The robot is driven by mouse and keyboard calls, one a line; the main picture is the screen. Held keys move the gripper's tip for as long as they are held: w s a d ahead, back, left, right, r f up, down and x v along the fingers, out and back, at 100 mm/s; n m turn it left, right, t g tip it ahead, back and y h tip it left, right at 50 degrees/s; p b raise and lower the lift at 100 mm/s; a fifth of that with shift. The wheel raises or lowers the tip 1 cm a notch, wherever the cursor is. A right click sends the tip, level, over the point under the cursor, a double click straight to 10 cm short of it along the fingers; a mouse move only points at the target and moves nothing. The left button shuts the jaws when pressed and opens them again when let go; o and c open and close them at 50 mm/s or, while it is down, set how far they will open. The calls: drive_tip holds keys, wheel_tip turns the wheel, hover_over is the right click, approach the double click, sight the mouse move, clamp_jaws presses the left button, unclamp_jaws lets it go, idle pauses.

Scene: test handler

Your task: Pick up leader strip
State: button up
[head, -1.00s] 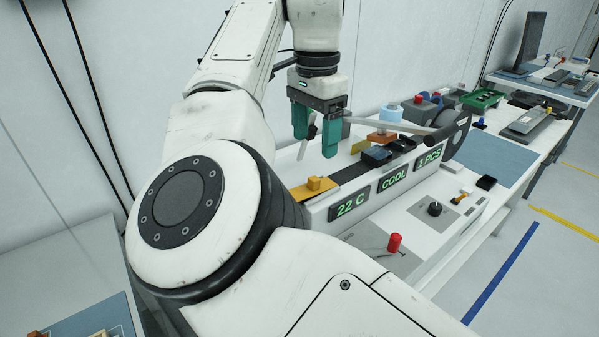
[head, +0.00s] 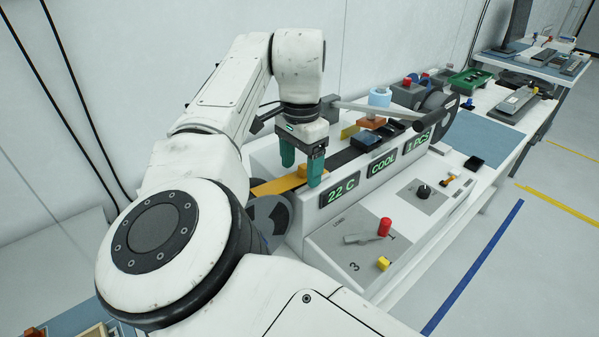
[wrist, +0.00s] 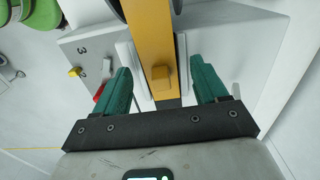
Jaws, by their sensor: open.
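The leader strip (head: 272,187) is a flat yellow-orange strip lying along the track at the near end of the white machine. A small raised yellow block (wrist: 160,78) stands on it; in the head view my gripper partly hides this block. My gripper (head: 301,172) has green fingers, points down and is open over the strip. In the wrist view the strip (wrist: 150,35) runs between the two spread fingers of my gripper (wrist: 161,82), with the block between them and a visible gap on each side. I cannot tell the exact height of the fingertips.
The machine's front has lit displays reading 22 C (head: 341,190) and COOL. A red knob (head: 385,227) and a yellow knob (head: 383,263) stand on its panel. A grey reel (head: 272,218) sits below the strip's end. A long lever (head: 375,109) crosses above the track.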

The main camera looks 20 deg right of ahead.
drive_tip(key=shift+f, duration=0.2)
drive_tip(key=c, duration=1.2)
